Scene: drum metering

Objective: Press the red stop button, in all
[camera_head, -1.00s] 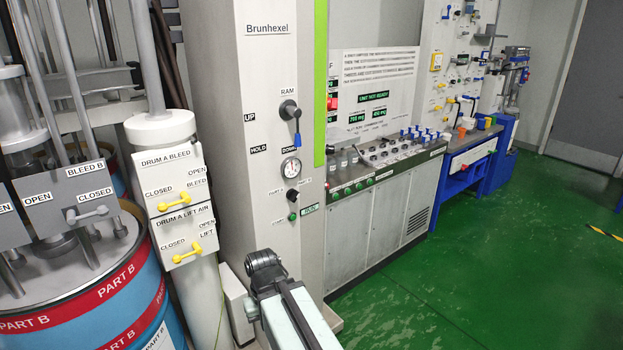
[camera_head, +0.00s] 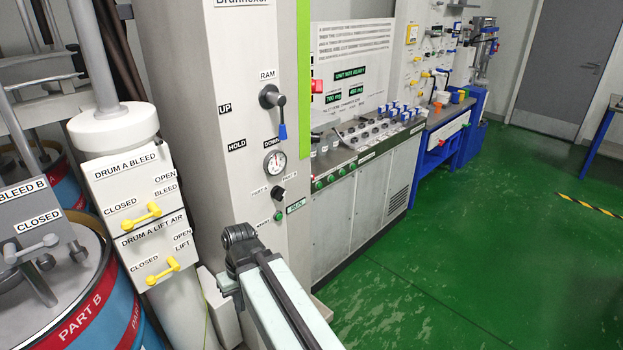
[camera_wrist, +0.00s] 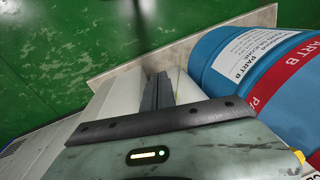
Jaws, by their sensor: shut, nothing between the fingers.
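A small red block (camera_head: 317,86), which looks like the red stop button, sits at the left edge of the white panel, beside the green strip of the Brunhexel column. It is small, and its details cannot be made out. It does not show in the wrist view. In the wrist view my gripper (camera_wrist: 158,92) has its dark fingers together, empty, pointing down between pale casing and a blue drum. In the head view my arm rises from the bottom middle in front of the column, lower than the red block and apart from it. The fingers cannot be made out there.
The grey column (camera_head: 200,120) carries a RAM lever (camera_head: 271,97), a gauge and small knobs. Yellow valve handles (camera_head: 141,217) and a Part B drum (camera_head: 92,310) stand left. A console (camera_head: 365,190) runs along the wall. Green floor (camera_head: 470,250) is open at right.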

